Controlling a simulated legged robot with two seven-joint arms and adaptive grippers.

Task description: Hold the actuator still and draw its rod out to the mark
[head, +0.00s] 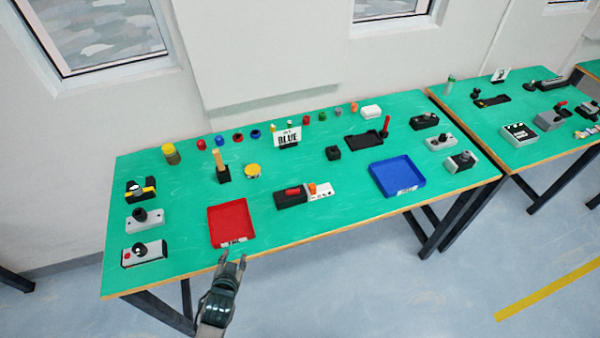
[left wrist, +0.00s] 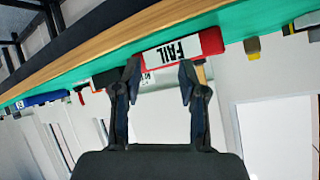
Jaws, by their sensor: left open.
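The likely actuator (head: 291,196) is a dark block with a red part on top, lying near the front middle of the table in the head view. An orange piece (head: 312,188) stands at its right end, beside a white card with dark markings (head: 323,191). The markings are too small to read. My left gripper (head: 232,260) is open and empty at the table's front edge, left of and nearer than the actuator. In the left wrist view its two fingers (left wrist: 160,78) stand apart with nothing between them. My right gripper is not in view.
A red tray (head: 213,229) lies just beyond my left gripper; its FAIL label (left wrist: 172,54) shows in the left wrist view. A blue tray (head: 378,180) lies right of the actuator. Small devices line both table ends. The table (head: 265,222) is clear between red tray and actuator.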

